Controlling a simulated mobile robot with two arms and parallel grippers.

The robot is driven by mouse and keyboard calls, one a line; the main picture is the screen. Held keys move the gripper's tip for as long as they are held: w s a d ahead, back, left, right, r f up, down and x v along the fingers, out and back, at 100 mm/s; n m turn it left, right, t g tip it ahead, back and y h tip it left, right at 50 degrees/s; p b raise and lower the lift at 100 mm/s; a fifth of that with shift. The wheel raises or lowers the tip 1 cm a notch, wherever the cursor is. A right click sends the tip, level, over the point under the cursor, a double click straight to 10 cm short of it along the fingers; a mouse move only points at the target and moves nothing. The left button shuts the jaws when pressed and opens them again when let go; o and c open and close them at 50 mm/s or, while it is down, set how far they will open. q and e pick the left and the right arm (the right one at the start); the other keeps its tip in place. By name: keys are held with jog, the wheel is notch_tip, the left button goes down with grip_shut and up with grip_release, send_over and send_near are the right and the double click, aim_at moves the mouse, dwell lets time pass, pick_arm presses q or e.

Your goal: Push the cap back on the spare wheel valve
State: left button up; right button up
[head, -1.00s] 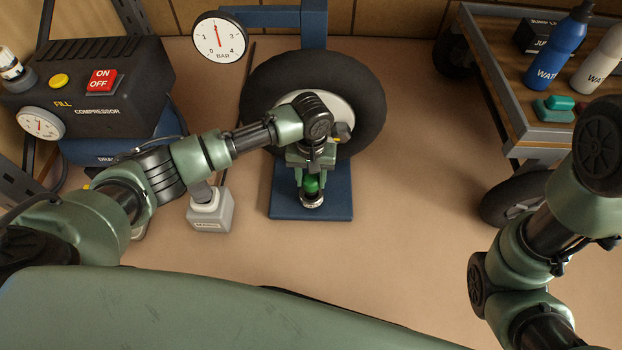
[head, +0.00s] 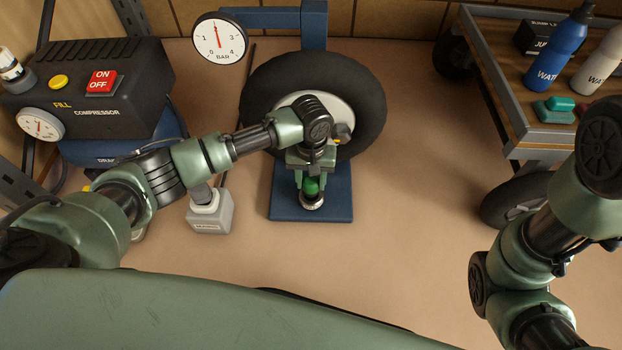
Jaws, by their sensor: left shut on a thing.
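The spare wheel (head: 365,95) stands upright on a blue stand, its pale rim partly hidden behind my left wrist. My left gripper (head: 311,187) points down in front of the wheel, low over the stand's base plate. It is shut on a green cap (head: 311,185). Just below the cap is a small round metal-rimmed dish (head: 312,204); I cannot tell whether the cap touches it. A small dark and yellow part (head: 341,133) shows at the hub beside my wrist; I cannot make out the valve. My right arm is at the right, its gripper out of view.
A compressor (head: 90,90) stands at the left, with a grey plug-like block (head: 210,214) on the floor by it. A pressure gauge (head: 219,39) hangs from the blue stand (head: 341,203). A cart (head: 543,140) with bottles is at the right. Floor between is clear.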

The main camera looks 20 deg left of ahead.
pick_arm(q)
jog(key=shift+f, duration=1.4)
jog(key=o, duration=1.5)
jog(key=shift+c, duration=0.2)
